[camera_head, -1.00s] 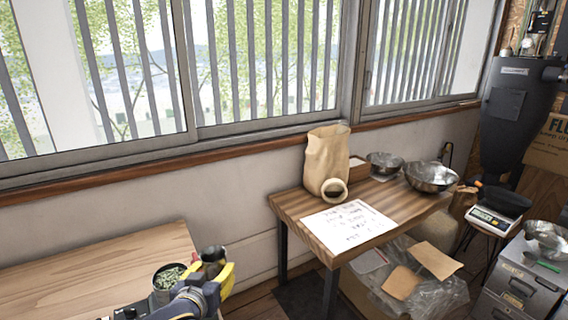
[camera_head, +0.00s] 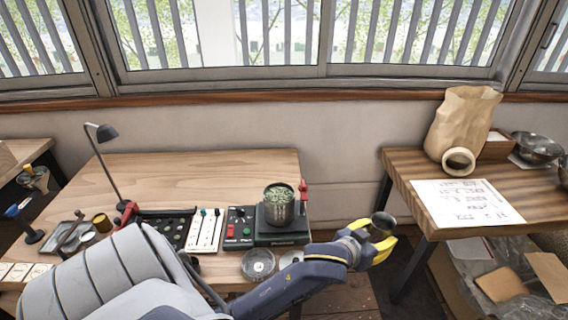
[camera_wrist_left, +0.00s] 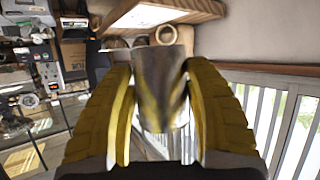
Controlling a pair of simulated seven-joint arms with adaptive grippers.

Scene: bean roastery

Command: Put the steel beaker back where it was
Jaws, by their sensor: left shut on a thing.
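The steel beaker (camera_head: 382,222) is held in my left gripper (camera_head: 378,245), whose yellow fingers are shut around it. In the head view it is in the air over the gap between the two tables, to the right of the left table's edge. In the left wrist view the beaker (camera_wrist_left: 160,80) sits between both yellow fingers (camera_wrist_left: 158,105), with its rim toward the top of the picture. I cannot see what is inside it. My right gripper is not in view.
On the left table (camera_head: 200,165) a metal pot of green beans (camera_head: 279,210) stands on a dark device (camera_head: 280,234). A lamp (camera_head: 107,133) stands further left. The right table (camera_head: 410,163) holds a paper bag (camera_head: 462,120), a written sheet (camera_head: 466,203) and metal bowls (camera_head: 538,147).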

